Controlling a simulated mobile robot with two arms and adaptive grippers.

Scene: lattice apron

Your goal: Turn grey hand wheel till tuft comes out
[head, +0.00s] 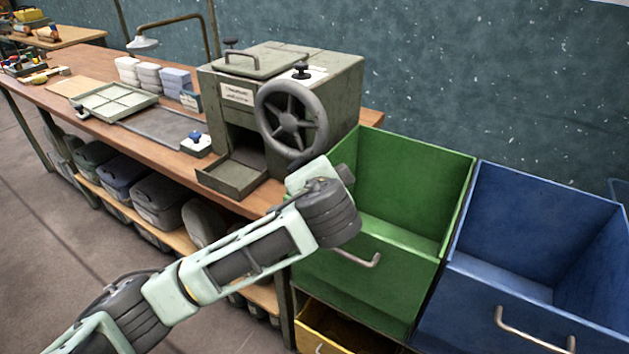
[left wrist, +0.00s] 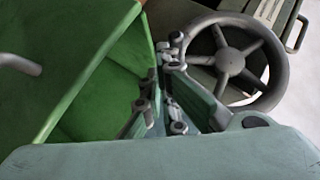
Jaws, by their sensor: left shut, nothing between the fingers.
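The grey hand wheel (head: 291,121) has several spokes and sits upright on the front of a grey-green machine (head: 338,92). It also shows at the upper right of the left wrist view (left wrist: 229,62). My left gripper (left wrist: 170,60) is shut and empty. In the wrist view its fingers lie just left of the wheel rim; whether they touch it I cannot tell. In the head view my wrist hides the fingers, below and right of the wheel. No tuft shows in the open chute tray (head: 228,178) below the machine's opening. My right gripper is not in view.
A green bin (head: 415,185) stands close to the right of the machine, with a blue bin (head: 535,225) beyond it. The wooden bench (head: 90,62) holds a pale framed tray (head: 113,101) and stacked blocks (head: 148,76). Dark tubs stand on the shelf below.

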